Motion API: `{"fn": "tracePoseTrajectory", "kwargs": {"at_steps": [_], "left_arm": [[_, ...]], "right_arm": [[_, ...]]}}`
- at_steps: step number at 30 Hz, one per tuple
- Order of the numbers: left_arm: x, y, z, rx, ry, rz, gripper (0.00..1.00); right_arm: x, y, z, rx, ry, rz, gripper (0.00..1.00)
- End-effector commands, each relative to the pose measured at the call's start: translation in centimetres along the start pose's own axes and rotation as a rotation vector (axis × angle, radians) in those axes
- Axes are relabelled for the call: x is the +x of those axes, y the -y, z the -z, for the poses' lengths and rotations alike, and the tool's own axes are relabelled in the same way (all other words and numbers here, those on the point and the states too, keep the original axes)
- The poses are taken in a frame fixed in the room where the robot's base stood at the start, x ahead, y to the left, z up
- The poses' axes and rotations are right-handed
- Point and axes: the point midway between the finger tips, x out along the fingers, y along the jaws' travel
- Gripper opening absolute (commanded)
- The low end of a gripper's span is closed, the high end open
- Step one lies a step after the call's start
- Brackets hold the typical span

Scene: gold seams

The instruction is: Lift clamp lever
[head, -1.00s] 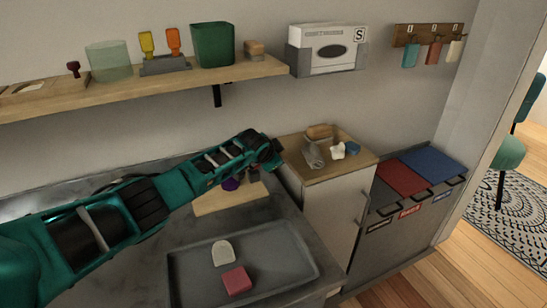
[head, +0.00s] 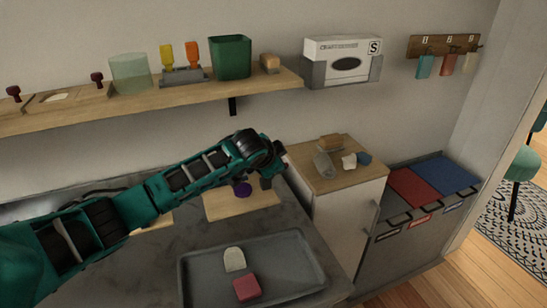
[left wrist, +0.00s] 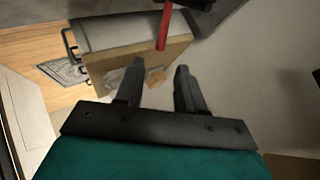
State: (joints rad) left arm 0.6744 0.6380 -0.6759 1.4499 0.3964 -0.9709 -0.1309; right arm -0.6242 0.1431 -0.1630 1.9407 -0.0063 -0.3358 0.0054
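A red bar (left wrist: 165,26), which looks like the clamp lever, hangs from the top edge of the left wrist view. Its lower end is above the gap between my fingers in the picture, and nothing shows them touching it. My left gripper (left wrist: 158,88) is open, with two dark fingers apart and nothing between them. In the head view my left gripper (head: 274,178) is over the counter beside a wooden board (head: 222,206) with a purple knob (head: 243,190). My wrist hides part of this spot, and I cannot make out the clamp clearly there. My right gripper is not in view.
A grey tray (head: 200,272) holds a pale piece (head: 234,259) and a red block (head: 247,288). A cabinet with a wooden top (head: 322,184) stands close right of my gripper. A shelf (head: 150,102) with containers hangs above my arm. Bins (head: 412,190) stand further right.

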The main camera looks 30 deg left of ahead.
Motion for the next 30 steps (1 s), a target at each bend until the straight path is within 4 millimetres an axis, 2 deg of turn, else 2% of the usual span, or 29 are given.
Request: {"fn": "tracePoseTrajectory", "kwargs": {"at_steps": [3, 9, 30], "left_arm": [[-1.2, 0.1, 0.0, -0.001, -0.001, 0.001, 0.38], [-2.1, 0.0, 0.0, -0.001, 0.000, 0.000, 0.38], [-2.2, 0.0, 0.0, -0.001, 0.000, 0.000, 0.38]], "right_arm": [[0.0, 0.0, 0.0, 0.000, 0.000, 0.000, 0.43], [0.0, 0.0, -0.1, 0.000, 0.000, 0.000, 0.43], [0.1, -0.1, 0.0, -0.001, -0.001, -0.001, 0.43]]}}
